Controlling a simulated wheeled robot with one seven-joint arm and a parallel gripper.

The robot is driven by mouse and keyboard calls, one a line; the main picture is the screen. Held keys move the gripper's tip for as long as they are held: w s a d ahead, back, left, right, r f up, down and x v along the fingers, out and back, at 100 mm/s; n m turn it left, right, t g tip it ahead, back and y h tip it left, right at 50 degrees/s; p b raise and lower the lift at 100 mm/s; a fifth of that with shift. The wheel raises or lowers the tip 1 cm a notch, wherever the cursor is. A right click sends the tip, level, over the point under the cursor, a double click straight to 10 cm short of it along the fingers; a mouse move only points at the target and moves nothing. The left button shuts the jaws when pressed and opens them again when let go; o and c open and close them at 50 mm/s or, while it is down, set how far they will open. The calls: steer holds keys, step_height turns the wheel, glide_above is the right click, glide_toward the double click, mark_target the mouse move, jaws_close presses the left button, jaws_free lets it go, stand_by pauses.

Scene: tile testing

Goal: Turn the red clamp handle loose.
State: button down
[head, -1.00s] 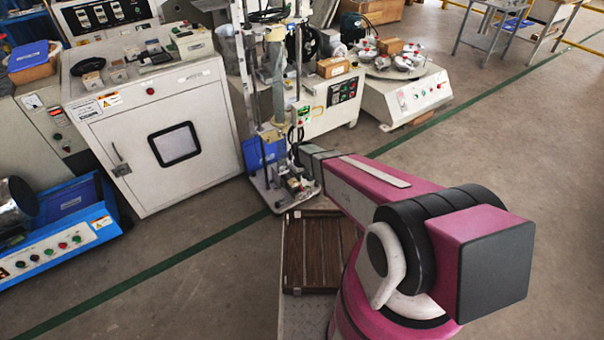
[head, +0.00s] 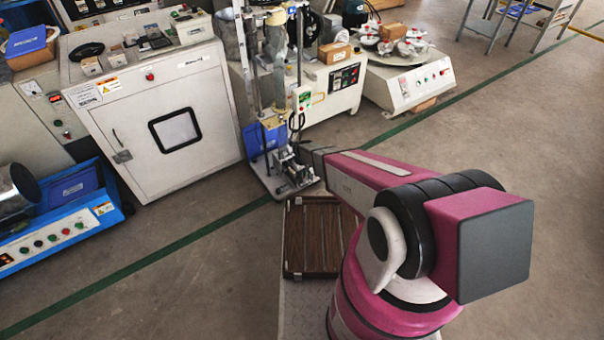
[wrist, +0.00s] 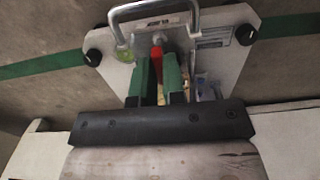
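The red clamp handle (wrist: 156,62) shows in the wrist view as a short red bar between the two green fingers of my gripper (wrist: 159,60). The fingers stand close together, one on each side of the handle, and appear to pinch it. The handle's lower part is hidden by the fingers. The clamp sits on a pale base plate (wrist: 115,62) with black knobs at its corners. In the head view the upright test stand (head: 273,110) rises from this plate, and my arm reaches to its foot. The handle is too small to make out there.
A metal loop handle (wrist: 124,28) arches over the plate in front of my fingertips. In the head view a white cabinet (head: 205,85) stands left of the stand and a white turntable machine (head: 405,87) behind right. A brown slatted tray (head: 289,240) lies below the arm. Floor at right is clear.

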steer(key=n, duration=0.4)
steer(key=shift+n, duration=1)
steer(key=n, duration=0.3)
steer(key=shift+n, duration=1.5)
steer(key=shift+r, duration=0.1)
